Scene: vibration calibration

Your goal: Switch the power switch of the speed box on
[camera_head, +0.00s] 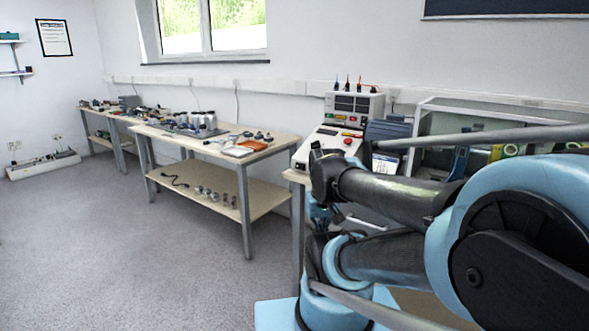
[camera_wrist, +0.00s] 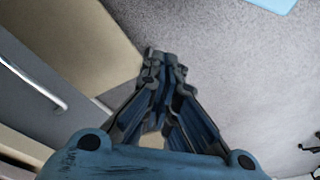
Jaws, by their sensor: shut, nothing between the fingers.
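A pale control box (camera_head: 328,140) with a sloped front panel stands on a bench at the centre right in the head view. Red and yellow controls show on the panel. I cannot tell for sure whether it is the speed box, and no power switch can be made out. My gripper (camera_wrist: 163,62) is shut and empty in the wrist view. Its fingers point over grey floor beside a beige surface, and no box or switch shows near them. In the head view my arm covers part of the bench, and the gripper is not clearly seen there.
A taller unit (camera_head: 354,105) with plugs on top stands behind the control box. A glass-fronted cabinet (camera_head: 430,112) is to its right. A long table (camera_head: 185,138) with small parts and a lower shelf stands to the left. The floor (camera_head: 130,250) at the left is clear.

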